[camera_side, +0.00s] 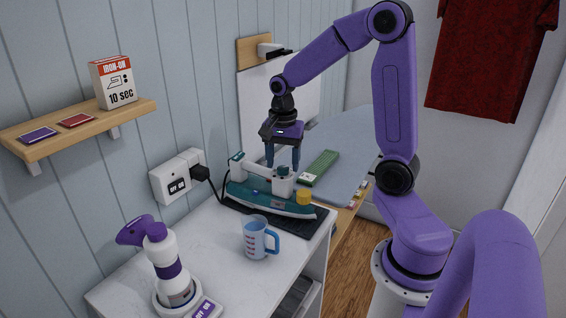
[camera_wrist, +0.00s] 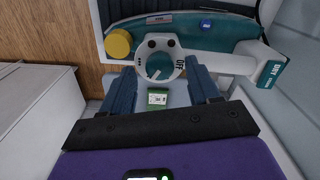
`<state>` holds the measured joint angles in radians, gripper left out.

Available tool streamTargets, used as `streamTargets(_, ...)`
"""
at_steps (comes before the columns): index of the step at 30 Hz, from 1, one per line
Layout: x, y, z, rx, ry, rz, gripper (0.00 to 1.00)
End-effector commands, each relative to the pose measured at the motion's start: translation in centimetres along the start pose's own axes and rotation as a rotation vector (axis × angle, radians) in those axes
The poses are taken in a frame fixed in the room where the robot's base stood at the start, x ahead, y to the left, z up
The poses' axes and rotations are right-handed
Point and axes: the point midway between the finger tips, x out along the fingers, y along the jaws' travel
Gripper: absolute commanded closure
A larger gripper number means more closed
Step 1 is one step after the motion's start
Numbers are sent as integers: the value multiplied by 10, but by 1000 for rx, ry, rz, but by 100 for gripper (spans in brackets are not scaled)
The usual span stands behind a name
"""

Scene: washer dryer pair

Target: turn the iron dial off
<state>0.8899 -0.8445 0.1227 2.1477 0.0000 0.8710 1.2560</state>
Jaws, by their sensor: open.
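The teal and white iron (camera_side: 270,197) stands on a dark pad on the white counter. Its dial (camera_side: 283,173) is on top, near the handle's right end. My gripper (camera_side: 282,165) is open above the dial, fingers pointing down. In the wrist view my gripper (camera_wrist: 161,72) has one finger on each side of the dial; I cannot tell whether they touch it.
A yellow knob (camera_side: 303,197) sits beside the dial on the iron. A measuring cup (camera_side: 257,238) stands in front of the iron, and a purple and white device (camera_side: 167,262) at the front left. A wall outlet (camera_side: 178,177) holds the plug. A green box (camera_side: 319,168) lies on the grey board behind.

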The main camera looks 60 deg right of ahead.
Motion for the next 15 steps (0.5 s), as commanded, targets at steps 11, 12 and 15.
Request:
streamTargets(11, 9, 0, 0, 0, 0, 0, 39)
streamTargets(12, 9, 0, 0, -1, 0, 0, 39)
streamTargets(15, 9, 0, 0, -1, 0, 0, 68)
